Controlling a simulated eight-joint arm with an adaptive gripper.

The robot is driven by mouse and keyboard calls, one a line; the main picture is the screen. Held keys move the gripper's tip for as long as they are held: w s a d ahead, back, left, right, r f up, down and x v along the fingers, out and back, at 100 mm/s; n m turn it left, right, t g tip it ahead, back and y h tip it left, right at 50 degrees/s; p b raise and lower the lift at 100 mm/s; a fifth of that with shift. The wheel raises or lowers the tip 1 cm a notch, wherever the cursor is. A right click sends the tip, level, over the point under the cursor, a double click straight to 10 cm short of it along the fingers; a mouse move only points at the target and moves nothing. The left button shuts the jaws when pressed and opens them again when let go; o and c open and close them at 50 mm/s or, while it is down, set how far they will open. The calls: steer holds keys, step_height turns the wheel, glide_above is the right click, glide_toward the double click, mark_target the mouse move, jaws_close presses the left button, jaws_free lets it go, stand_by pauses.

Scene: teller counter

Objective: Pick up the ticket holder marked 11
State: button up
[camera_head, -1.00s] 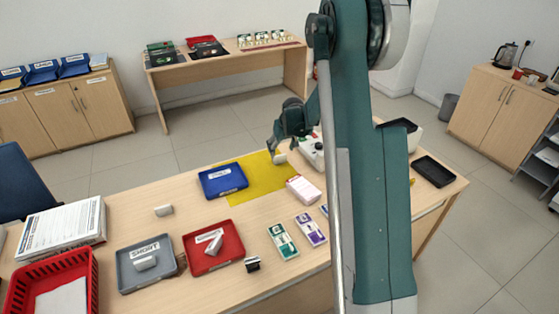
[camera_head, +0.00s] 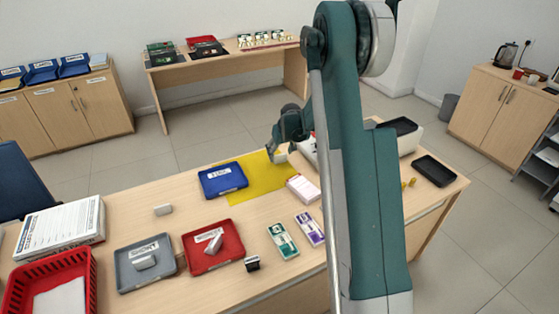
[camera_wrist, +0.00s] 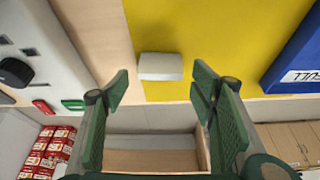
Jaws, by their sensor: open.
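A small white block (camera_wrist: 160,66), possibly a ticket holder, stands on the yellow mat (camera_wrist: 205,25) near its edge; no number is readable. My gripper (camera_wrist: 159,88) is open, with its fingers on either side and short of this block in the wrist view. In the head view my gripper (camera_head: 274,149) is over the mat's far edge, just above the block (camera_head: 281,158). Other small pale holders are on the bare desk (camera_head: 163,210), in the grey tray (camera_head: 145,263) and in the red tray (camera_head: 214,244). Their numbers are unreadable.
A blue tray (camera_head: 223,180) lies at the mat's left side. A white machine with a dial (camera_wrist: 50,55) stands close to my gripper. A pinkish-white box (camera_head: 303,189) and ticket packs (camera_head: 282,241) lie nearer. A black tray (camera_head: 434,171) is at right.

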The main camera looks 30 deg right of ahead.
steer(key=shift+x, duration=1.35)
steer(key=shift+c, duration=0.2)
steer(key=c, duration=0.9)
